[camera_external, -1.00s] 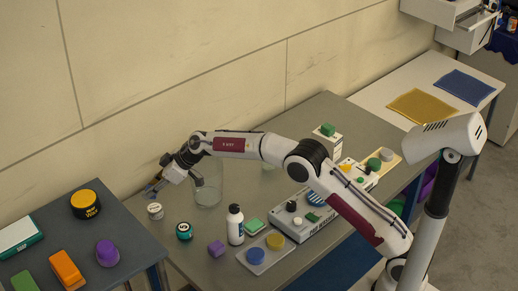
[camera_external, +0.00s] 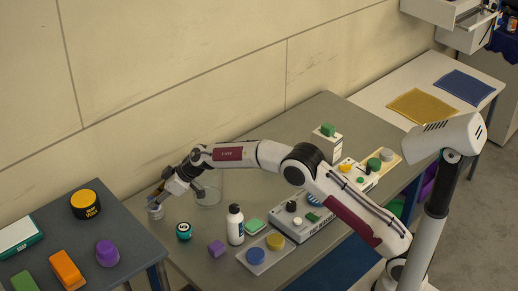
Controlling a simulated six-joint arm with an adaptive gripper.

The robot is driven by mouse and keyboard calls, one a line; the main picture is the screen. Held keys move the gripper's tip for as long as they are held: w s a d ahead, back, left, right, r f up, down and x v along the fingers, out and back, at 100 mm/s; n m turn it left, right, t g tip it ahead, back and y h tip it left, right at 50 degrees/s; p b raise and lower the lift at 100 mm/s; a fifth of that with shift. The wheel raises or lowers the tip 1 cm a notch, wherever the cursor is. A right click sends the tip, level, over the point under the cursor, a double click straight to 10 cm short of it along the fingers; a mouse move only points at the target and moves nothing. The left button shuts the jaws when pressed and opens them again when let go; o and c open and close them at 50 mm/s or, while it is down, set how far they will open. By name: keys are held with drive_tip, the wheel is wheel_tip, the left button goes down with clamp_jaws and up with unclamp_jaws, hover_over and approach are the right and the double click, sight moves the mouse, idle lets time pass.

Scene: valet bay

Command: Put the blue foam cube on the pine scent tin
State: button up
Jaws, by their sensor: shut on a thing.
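My gripper (camera_external: 158,200) is at the far left end of the grey table, low and tilted down to the left. It is shut on a small bluish thing that I take for the blue foam cube; the fingers hide most of it. Right below it stands a small round tin (camera_external: 156,214) with a pale side, its top now largely covered by my gripper. I cannot tell whether the cube touches it. The labels are too small to read, so which is the pine scent tin is unclear.
A clear glass jar (camera_external: 208,196) stands just right of my gripper, under my arm. A purple cube (camera_external: 216,248), a white bottle (camera_external: 236,225) and a green sponge (camera_external: 254,226) stand further right. A dark side table (camera_external: 130,225) holds several items at left.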

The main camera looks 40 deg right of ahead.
drive_tip(key=o, duration=0.9)
drive_tip(key=shift+f, duration=0.1)
drive_tip(key=shift+r, duration=0.2)
drive_tip(key=shift+s+d+r, duration=0.2)
drive_tip(key=shift+d+r, duration=0.1)
drive_tip(key=shift+r, duration=0.05)
drive_tip(key=v, duration=1.1)
